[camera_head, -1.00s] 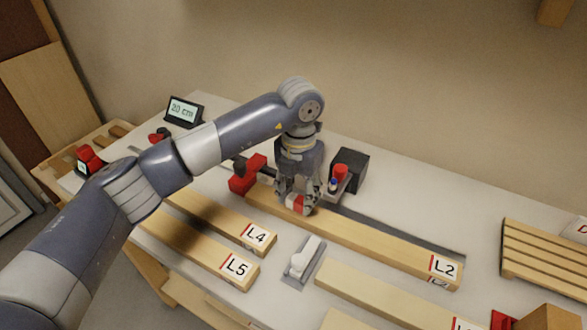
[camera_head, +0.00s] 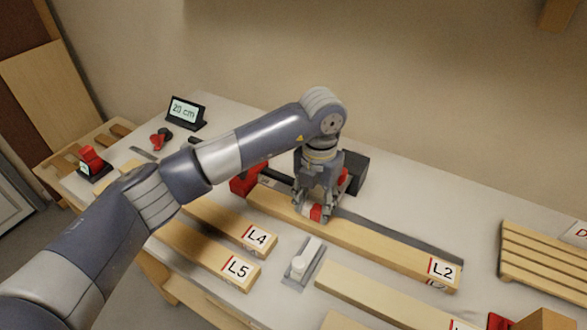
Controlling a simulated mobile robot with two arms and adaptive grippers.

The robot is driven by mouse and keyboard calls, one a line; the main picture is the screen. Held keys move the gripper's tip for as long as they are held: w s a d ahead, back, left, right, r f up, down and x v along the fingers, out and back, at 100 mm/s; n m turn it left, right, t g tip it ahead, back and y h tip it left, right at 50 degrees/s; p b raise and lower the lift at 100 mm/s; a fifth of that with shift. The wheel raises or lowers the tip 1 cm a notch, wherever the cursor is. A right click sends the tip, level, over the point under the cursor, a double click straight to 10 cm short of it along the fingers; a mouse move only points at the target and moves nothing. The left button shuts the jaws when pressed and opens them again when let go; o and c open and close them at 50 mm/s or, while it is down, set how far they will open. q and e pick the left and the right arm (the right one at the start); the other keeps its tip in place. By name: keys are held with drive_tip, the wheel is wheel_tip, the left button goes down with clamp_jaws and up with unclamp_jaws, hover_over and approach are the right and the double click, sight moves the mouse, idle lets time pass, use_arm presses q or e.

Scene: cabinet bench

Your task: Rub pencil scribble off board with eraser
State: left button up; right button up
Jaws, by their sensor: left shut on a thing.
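A long wooden board labelled L2 (camera_head: 385,250) lies across the middle of the bench. My left gripper (camera_head: 312,210) points down over the left part of this board. It is shut on a red and white eraser (camera_head: 317,214), which is low at the board's top face; I cannot tell whether it touches. No pencil scribble can be made out; the gripper hides part of the board. My right gripper is not in view.
Boards L4 (camera_head: 228,222) and L5 (camera_head: 200,253) lie to the left. A grey tool with a white knob (camera_head: 302,262) lies in front of board L2. A slatted wooden rack (camera_head: 545,255) is at right.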

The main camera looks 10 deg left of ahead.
use_arm(q)
drive_tip(key=shift+w+a+f, duration=0.1)
drive_tip(key=shift+w+a, duration=0.05)
drive_tip(key=shift+a, duration=0.45)
drive_tip(key=shift+w+a+b, duration=0.25)
drive_tip(key=shift+a+b, duration=0.1)
drive_tip(key=shift+a, duration=0.3)
drive_tip(key=shift+w+a, duration=0.35)
drive_tip(key=shift+a, duration=0.45)
wheel_tip(320, 180, up, 4)
drive_tip(key=shift+s+d+r+p, duration=0.1)
drive_tip(key=shift+d+p, duration=0.05)
drive_tip(key=shift+p, duration=0.6)
drive_tip(key=shift+r, duration=0.4)
wheel_tip(320, 180, up, 3)
drive_tip(key=shift+r+p, duration=0.1)
drive_tip(key=shift+p, duration=0.8)
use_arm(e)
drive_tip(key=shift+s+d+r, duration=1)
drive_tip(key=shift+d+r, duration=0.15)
